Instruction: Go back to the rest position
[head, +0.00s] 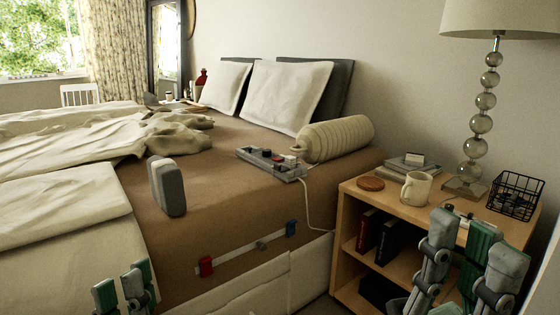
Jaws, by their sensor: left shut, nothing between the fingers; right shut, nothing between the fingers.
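My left gripper (125,287) is at the lower left edge of the picture, low in front of the bed. Only its upper part shows; it is shut and empty. My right gripper (468,255) is at the lower right, in front of the nightstand (352,205), overlapping its right part in the picture. It is shut and empty, and its lower part is cut off by the frame.
The bed (225,205) fills the left and middle. A grey rounded block (167,187) stands at its near side. A power strip (272,162) lies by a bolster (338,138). The nightstand holds a mug (416,188), a lamp (485,100) and a wire basket (516,194).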

